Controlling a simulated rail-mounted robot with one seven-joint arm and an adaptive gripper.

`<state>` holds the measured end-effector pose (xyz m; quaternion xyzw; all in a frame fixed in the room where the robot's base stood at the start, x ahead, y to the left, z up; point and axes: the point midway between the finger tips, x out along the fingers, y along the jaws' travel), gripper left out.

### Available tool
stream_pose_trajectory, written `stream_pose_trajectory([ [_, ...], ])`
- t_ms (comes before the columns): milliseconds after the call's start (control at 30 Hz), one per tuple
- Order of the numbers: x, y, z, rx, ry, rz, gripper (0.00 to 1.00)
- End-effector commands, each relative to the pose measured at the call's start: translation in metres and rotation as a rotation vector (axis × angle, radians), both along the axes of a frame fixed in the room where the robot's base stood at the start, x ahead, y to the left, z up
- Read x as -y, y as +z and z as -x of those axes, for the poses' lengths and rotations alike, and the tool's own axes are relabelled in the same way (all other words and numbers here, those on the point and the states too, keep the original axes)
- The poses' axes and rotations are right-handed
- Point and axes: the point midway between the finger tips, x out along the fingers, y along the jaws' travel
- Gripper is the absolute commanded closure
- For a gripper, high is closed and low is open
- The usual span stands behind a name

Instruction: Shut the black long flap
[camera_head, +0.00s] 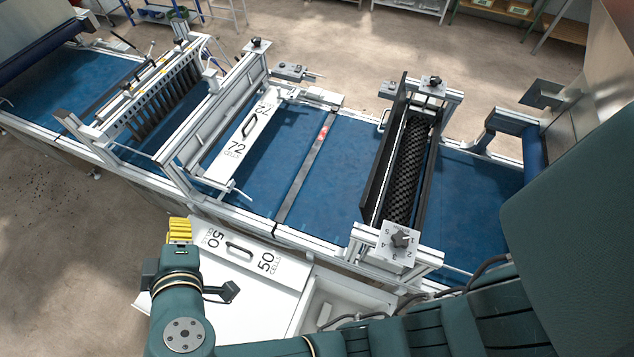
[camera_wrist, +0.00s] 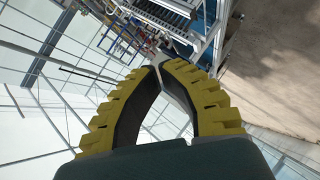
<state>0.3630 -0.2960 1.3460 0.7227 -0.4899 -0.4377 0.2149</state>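The black long flap (camera_head: 384,152) is a long dark panel on the right-hand unit over the blue belt. It stands raised along the left side of a black textured roller (camera_head: 408,165), which is uncovered from above. My gripper (camera_head: 180,228) has yellow ribbed fingers and is at the lower left, over the white 50-cell plate's far-left edge, well away from the flap. In the wrist view my gripper's fingertips (camera_wrist: 159,66) come together with nothing between them. The flap is not recognisable in the wrist view.
A numbered dial box (camera_head: 398,243) stands at the unit's near end, and a black knob (camera_head: 435,81) at its far end. The white 72-cell plate (camera_head: 238,150) is left of it. The 50-cell plate (camera_head: 255,255) lies in front. My arm fills the lower right.

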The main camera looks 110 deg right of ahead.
Motion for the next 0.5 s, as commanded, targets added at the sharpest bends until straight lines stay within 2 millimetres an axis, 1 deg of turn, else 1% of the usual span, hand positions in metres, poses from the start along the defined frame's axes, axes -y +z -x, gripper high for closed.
stream_pose_trajectory([
  [33, 0.023, -0.054, 0.043, -0.184, -0.157, 0.04, 1.0],
  [67, 0.033, -0.072, 0.069, -0.287, -0.245, 0.067, 1.0],
  [100, 0.042, -0.094, 0.101, -0.419, -0.353, 0.102, 1.0],
  [133, 0.047, -0.11, 0.124, -0.514, -0.427, 0.126, 1.0],
  [167, 0.05, -0.125, 0.146, -0.605, -0.494, 0.146, 1.0],
  [200, 0.053, -0.146, 0.174, -0.721, -0.572, 0.17, 1.0],
  [300, 0.058, -0.197, 0.236, -0.96, -0.704, 0.185, 1.0],
  [400, 0.06, -0.228, 0.279, -1.043, -0.767, 0.131, 1.0],
  [500, 0.06, -0.239, 0.303, -1.062, -0.813, 0.097, 1.0],
])
